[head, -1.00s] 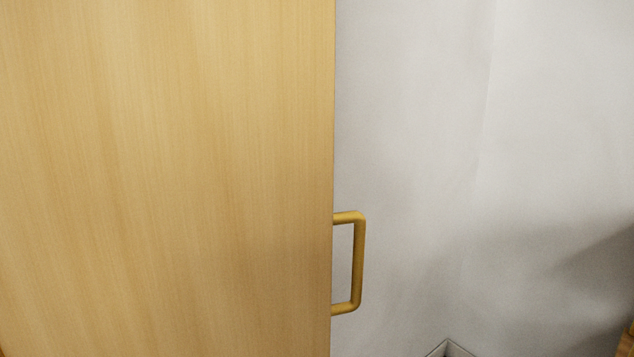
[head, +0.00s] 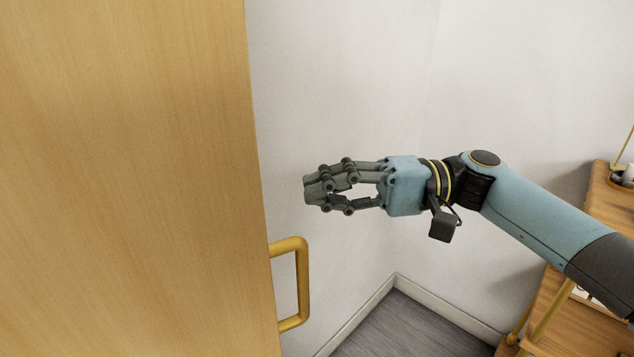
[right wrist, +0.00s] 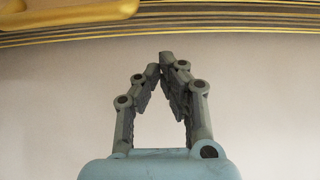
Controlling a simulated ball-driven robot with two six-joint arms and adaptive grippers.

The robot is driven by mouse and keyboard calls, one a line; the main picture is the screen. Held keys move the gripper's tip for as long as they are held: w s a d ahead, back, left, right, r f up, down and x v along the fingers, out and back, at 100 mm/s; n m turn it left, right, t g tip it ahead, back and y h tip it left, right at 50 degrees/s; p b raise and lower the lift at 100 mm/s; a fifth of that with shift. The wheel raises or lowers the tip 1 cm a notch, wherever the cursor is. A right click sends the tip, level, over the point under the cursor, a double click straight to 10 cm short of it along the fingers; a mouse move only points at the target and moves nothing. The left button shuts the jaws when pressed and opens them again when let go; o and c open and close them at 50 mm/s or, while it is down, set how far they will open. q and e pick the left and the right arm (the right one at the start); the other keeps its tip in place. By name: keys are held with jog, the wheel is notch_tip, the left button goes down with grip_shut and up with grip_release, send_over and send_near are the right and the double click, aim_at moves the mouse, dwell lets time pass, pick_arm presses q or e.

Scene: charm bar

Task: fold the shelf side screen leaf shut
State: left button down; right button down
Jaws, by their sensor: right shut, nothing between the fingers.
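The screen leaf (head: 130,180) is a pale wooden panel that fills the left of the head view. A yellow bar handle (head: 303,285) stands out from its right edge. My right gripper (head: 308,190) is shut and empty, above and slightly right of the handle, apart from it in the picture. In the right wrist view the fingertips (right wrist: 165,62) meet, and a yellow rounded piece, seemingly the handle (right wrist: 70,10), shows at the top left. The leaf's hinge side is out of view. My left gripper is not in view.
White walls (head: 350,90) meet in a corner behind the gripper, with a grey floor (head: 415,325) and pale skirting below. A wooden shelf unit (head: 605,210) with brass posts stands at the right. Space around the gripper is clear.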

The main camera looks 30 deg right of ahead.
jog(key=s+a+p, duration=0.1)
jog(key=a+p, duration=0.3)
jog(key=a, duration=0.3)
jog(key=shift+s, duration=0.15)
jog(key=shift+a+f, duration=0.1)
jog(key=shift+a, duration=0.05)
